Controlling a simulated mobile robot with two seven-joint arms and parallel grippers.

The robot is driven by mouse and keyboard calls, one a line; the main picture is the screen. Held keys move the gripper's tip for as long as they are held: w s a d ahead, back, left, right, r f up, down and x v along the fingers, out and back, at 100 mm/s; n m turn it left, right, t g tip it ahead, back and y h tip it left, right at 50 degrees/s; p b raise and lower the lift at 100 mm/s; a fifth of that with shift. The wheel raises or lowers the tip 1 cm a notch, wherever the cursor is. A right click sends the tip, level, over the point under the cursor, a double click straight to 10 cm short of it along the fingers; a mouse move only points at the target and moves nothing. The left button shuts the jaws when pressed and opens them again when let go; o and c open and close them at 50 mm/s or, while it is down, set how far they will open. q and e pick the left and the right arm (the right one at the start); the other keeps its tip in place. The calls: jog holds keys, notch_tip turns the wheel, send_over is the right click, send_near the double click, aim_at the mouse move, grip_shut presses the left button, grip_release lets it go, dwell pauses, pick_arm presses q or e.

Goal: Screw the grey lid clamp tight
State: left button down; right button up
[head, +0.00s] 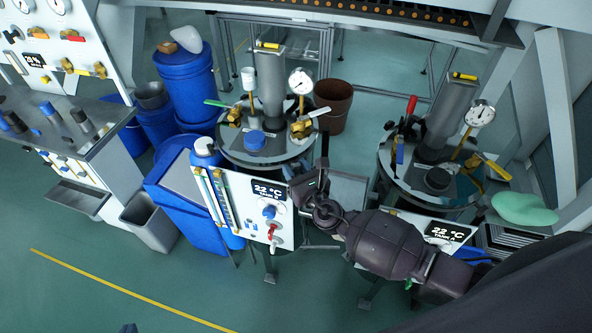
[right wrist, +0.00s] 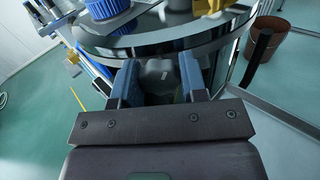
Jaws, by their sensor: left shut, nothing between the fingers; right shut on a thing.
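The left tank's round lid (head: 235,158) carries a blue cap, gauge, and valves in the head view. In the right wrist view, the lid's dark glossy rim (right wrist: 220,43) lies just beyond my right gripper (right wrist: 160,75). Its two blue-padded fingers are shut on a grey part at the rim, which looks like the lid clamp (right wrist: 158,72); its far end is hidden. In the head view, my right gripper (head: 300,180) is at the right side of this tank, its fingertips hard to make out. Only a small dark tip of my left gripper (head: 128,328) shows at the bottom edge, shut and empty.
A panel reading 22 °C (head: 268,190) stands in front of the left tank. A second tank (head: 390,170) stands right. A brown bucket (head: 333,104) is behind, blue barrels (head: 187,85) at left. The floor at front left is clear.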

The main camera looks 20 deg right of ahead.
jog(key=m+b, duration=0.2)
jog(key=m, duration=0.1)
jog(key=shift+f, duration=0.25)
jog(key=m+b, duration=0.2)
jog(key=m, duration=0.2)
jog(key=shift+m+b, duration=0.35)
jog(key=shift+m, duration=0.55)
jog(key=shift+r+m, duration=0.1)
jog(key=shift+m, duration=0.9)
jog(key=shift+m+b, duration=0.35)
jog(key=shift+m, duration=0.05)
pick_arm(q)
notch_tip(320, 180, down, 6)
jog(key=shift+s+d+r, duration=0.1)
jog(key=shift+s, duration=0.05)
pick_arm(e)
jog(key=shift+m, duration=0.3)
pick_arm(q)
jog(key=shift+s+g, duration=0.15)
jog(key=shift+g, duration=0.15)
pick_arm(e)
jog(key=shift+r, duration=0.1)
pick_arm(q)
jog(key=shift+f, duration=0.2)
pick_arm(e)
jog(key=o, duration=0.9)
